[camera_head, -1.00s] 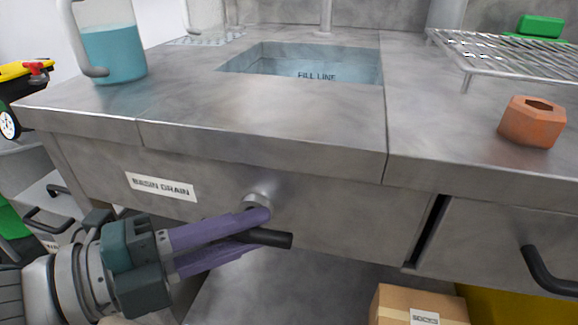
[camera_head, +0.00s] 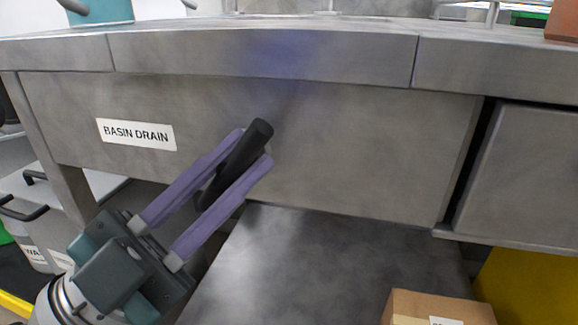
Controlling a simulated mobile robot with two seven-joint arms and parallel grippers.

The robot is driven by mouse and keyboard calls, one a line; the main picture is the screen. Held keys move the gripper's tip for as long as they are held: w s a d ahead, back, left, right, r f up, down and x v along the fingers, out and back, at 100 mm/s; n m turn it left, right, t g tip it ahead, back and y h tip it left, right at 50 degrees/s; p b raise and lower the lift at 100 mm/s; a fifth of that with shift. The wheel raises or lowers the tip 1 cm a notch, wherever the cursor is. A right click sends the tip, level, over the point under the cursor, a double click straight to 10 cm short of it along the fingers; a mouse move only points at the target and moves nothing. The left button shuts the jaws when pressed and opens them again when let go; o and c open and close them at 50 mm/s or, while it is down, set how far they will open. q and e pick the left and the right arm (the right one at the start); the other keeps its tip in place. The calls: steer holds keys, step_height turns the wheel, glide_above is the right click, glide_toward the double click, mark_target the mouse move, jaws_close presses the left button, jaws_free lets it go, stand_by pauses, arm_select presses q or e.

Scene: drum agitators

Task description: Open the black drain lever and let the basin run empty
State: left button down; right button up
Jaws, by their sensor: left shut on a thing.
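The black drain lever (camera_head: 260,130) is on the front panel (camera_head: 340,150) of the steel counter, right of the white "BASIN DRAIN" label (camera_head: 136,134). My left gripper (camera_head: 253,147) has its two purple fingers on either side of the lever and is shut on it. The lever's free end sticks out past the fingertips, slanting up and right in the picture. Its pivot is hidden. The basin's inside and its water level are out of view. My right gripper is not in view.
A cardboard box (camera_head: 436,308) stands below at the lower right, beside a yellow surface (camera_head: 520,285). A drawer front (camera_head: 530,175) is at the right.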

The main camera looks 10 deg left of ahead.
arm_select(q)
steer(key=n+t+y+b, duration=0.1)
steer(key=n+t, duration=0.1)
steer(key=n, duration=0.1)
steer(key=n+t+y+b, duration=0.1)
steer(key=n+t+y, duration=0.1)
steer(key=n, duration=0.1)
steer(key=shift+f, duration=0.2)
steer(key=shift+r+n+t+y+b, duration=0.1)
steer(key=shift+n+t+y+b, duration=0.7)
steer(key=shift+n+y, duration=0.9)
steer(key=shift+r+n+t+y+b, duration=0.1)
steer(key=shift+n+t+y+b, duration=0.25)
steer(key=shift+n+t+y, duration=1.3)
steer(key=shift+n+g, duration=0.55)
steer(key=c, duration=0.8)
jaws_free()
steer(key=shift+s+f, duration=0.1)
steer(key=shift+f, duration=0.05)
steer(key=b+v, duration=0.1)
steer(key=v, duration=0.8)
steer(key=shift+s+f, duration=0.25)
